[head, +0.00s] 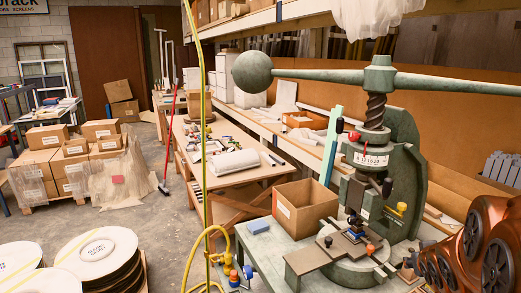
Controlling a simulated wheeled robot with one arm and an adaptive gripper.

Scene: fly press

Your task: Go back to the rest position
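The green fly press (405,165) stands on the bench at the right. Its long handle bar (455,83) runs across the top and ends in a large ball (252,71) at the left. The screw (376,110) goes down into the press head. Under the ram is a tool over a flat dark plate (318,258), with a small blue piece beside it. A copper-coloured part of my arm (485,250) with black round caps fills the lower right corner. My gripper is not visible in this view.
An open cardboard box (304,205) stands left of the press. A yellow hose (188,262) and upright pole are in front of it. A cluttered wooden table (245,178), stacked cartons (40,175) and round discs (97,252) stand farther left.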

